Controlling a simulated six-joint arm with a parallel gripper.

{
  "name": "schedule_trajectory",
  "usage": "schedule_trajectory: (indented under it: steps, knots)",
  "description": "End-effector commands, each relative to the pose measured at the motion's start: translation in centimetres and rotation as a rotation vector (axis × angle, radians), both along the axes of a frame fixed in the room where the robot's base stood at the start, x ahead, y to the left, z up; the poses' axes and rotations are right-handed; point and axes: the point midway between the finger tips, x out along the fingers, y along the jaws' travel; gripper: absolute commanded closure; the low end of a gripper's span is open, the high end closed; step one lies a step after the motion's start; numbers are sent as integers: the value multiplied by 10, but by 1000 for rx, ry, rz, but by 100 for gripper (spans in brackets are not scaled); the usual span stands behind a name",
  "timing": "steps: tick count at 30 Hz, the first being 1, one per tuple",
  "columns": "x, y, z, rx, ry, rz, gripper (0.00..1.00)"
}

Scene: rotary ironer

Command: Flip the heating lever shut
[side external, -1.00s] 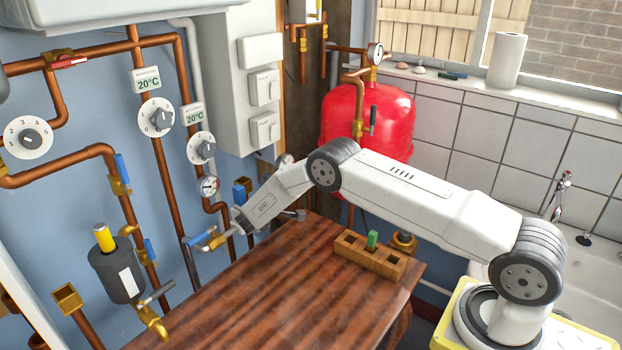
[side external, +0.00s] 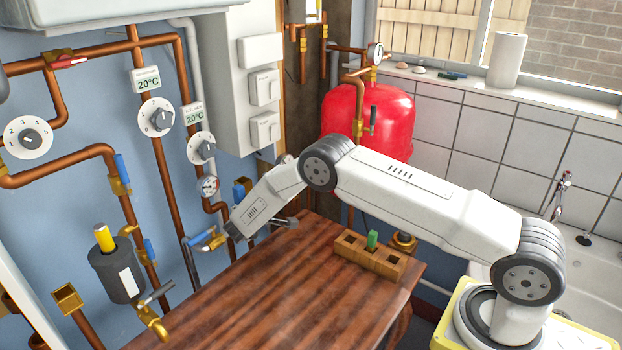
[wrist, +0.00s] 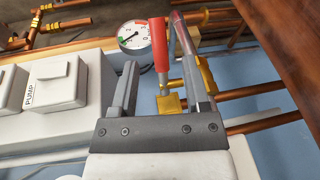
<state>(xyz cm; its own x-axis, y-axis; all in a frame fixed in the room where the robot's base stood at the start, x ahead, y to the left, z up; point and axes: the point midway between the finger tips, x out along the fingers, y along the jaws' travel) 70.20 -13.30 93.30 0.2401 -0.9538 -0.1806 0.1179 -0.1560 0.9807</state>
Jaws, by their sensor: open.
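A red lever handle (wrist: 158,45) on a brass valve body (wrist: 168,103) stands in the wrist view, just beyond my gripper and between its fingers as seen from there. No label shows on it, so I cannot tell for sure that it is the heating lever. My gripper (wrist: 157,66) is open, with a finger on either side of the handle in the picture; contact cannot be made out. In the side view my gripper (side external: 234,233) is small, low by the pipes at the wall, and the red handle cannot be made out there.
A pressure gauge (wrist: 134,35) sits beside the red handle. A white PUMP switch box (wrist: 57,80) is at left. Copper pipes and blue-handled valves (side external: 122,168) line the wall. A wooden table (side external: 265,285) carries a block (side external: 350,246) with a green piece.

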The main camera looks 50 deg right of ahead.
Motion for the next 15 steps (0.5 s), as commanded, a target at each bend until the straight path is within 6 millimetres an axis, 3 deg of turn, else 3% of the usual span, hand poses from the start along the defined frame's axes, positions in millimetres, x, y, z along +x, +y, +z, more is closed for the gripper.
schedule_trajectory:
  steps: [6,15]
  knots:
    - [-5,23,4,0,0,2,40]
    - [-7,29,6,0,-1,-1,40]
